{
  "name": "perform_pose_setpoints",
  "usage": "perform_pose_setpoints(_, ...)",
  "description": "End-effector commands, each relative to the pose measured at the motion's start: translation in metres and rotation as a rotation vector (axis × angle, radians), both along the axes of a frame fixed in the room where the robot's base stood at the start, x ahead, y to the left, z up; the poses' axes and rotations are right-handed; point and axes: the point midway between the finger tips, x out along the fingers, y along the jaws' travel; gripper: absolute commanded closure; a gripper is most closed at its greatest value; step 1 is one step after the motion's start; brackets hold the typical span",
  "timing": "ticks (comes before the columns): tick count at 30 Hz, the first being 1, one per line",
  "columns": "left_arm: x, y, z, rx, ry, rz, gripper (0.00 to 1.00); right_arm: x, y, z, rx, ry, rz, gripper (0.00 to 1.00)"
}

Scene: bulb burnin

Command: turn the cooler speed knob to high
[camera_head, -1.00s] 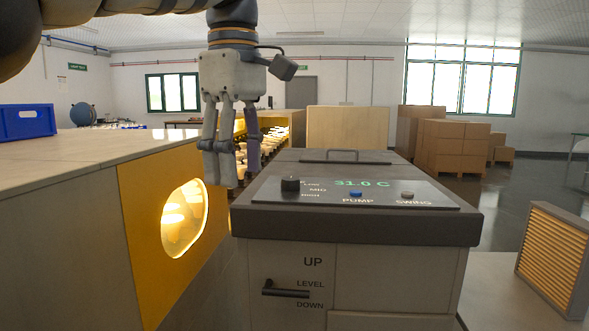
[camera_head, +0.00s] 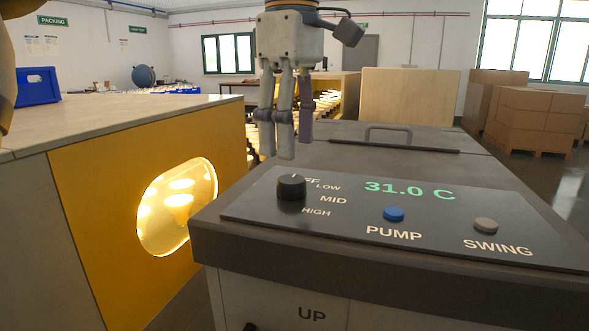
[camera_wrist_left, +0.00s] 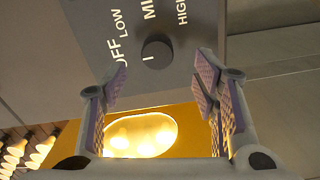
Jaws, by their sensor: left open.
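The cooler speed knob (camera_head: 291,188) is a dark round knob at the left end of the cooler's control panel (camera_head: 350,238). OFF, LOW, MID and HIGH are printed around it. Its pale mark appears to point toward OFF. My left gripper (camera_head: 285,150) is open and empty, fingers down, just above and behind the knob in the head view, apart from it. In the left wrist view, the knob (camera_wrist_left: 157,51) shows beyond the gap between the open fingers (camera_wrist_left: 158,80). My right gripper is not in view.
The panel also has a blue PUMP button (camera_head: 393,214), a grey SWING button (camera_head: 486,225) and a green 31.0 C readout (camera_head: 409,190). A lid handle (camera_head: 388,132) stands behind. A yellow-fronted cabinet (camera_head: 110,190) with a lit window is close on the left.

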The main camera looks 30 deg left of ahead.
Motion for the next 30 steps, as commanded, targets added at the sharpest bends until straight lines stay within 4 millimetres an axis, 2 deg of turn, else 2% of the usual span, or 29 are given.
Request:
perform_pose_setpoints(3,-0.001,0.0,-0.029,-0.002,0.003,-0.002,0.46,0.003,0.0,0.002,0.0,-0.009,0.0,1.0)
perform_pose_setpoints(7,0.0,0.0,-0.051,-0.001,0.003,-0.001,0.46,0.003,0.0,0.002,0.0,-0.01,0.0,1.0)
perform_pose_setpoints(12,0.001,0.0,-0.061,-0.001,0.001,-0.001,0.46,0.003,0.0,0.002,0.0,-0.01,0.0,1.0)
perform_pose_setpoints(18,0.001,0.0,-0.061,0.0,0.001,0.0,0.46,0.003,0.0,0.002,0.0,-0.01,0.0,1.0)
perform_pose_setpoints(20,0.001,0.0,-0.061,0.0,0.001,0.0,0.57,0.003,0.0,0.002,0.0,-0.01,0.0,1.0)
perform_pose_setpoints(24,0.001,0.0,-0.061,0.0,0.001,0.0,0.89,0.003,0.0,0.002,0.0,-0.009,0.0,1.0)
perform_pose_setpoints(25,0.001,0.0,-0.061,0.0,0.001,0.0,0.94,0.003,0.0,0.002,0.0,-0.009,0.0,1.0)
perform_pose_setpoints(30,0.001,0.0,-0.061,0.0,0.001,-0.003,0.94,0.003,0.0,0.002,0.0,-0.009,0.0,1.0)
